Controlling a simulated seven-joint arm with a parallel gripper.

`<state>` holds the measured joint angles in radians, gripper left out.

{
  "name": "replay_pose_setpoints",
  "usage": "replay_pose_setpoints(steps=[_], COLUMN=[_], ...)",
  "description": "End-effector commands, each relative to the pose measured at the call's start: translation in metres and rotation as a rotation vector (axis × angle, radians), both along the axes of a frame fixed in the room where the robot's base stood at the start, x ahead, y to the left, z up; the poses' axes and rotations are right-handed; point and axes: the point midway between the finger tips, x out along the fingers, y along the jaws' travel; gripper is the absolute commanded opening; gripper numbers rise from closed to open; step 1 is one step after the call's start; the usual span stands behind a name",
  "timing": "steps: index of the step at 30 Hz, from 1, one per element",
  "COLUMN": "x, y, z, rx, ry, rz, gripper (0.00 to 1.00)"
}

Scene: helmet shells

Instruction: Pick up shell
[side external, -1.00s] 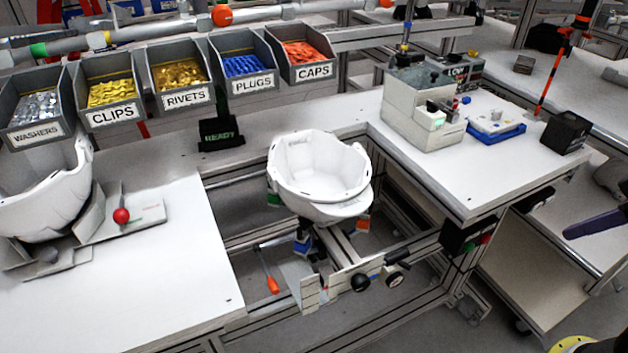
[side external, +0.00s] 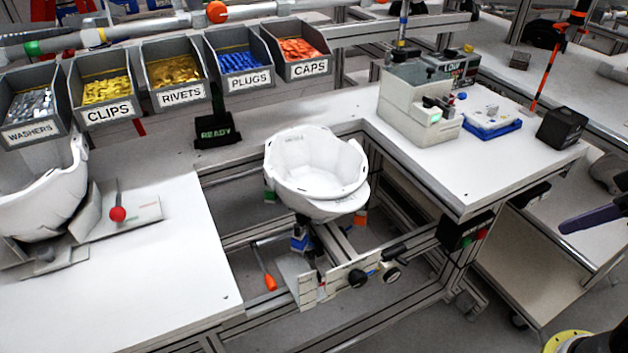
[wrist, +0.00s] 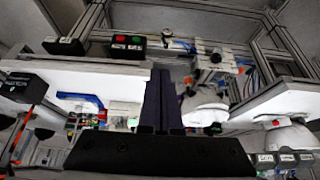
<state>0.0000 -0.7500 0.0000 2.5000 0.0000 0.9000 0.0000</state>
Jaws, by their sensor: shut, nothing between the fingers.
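A white helmet shell (side external: 318,175) sits open side up on a fixture in the gap between the benches. It also shows in the wrist view (wrist: 203,108), partly hidden by my fingers. A second white shell (side external: 42,198) rests on a grey stand on the left bench, cut off by the picture's left edge; it shows at the right of the wrist view (wrist: 288,140). My gripper (wrist: 160,75) is shut and empty, its dark fingers together. In the side view only its purple-dark fingertips (side external: 592,218) show at the right edge, well apart from both shells.
Labelled bins of washers, clips, rivets, plugs and caps (side external: 300,50) line the back. A grey-white machine (side external: 415,105), a blue tray (side external: 493,124) and a black box (side external: 561,128) stand on the right bench. A red-knobbed lever (side external: 117,213) stands by the left shell.

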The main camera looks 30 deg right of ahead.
Motion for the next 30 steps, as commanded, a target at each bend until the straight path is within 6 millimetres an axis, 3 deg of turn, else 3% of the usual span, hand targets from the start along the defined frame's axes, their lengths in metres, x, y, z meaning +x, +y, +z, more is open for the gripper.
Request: replay_pose_setpoints(steps=[2,12,24,26,30], x=[0.0,0.0,-0.002,0.004,0.033], y=[0.0,0.0,0.001,0.003,0.011], z=[0.0,0.0,0.0,0.015,0.054], rx=[0.0,0.0,0.033,0.075,0.175], ry=[0.0,0.0,0.009,-0.012,-0.022], rz=[0.0,0.0,-0.054,-0.106,-0.217], gripper=[0.0,0.59,0.59,0.59,0.59])
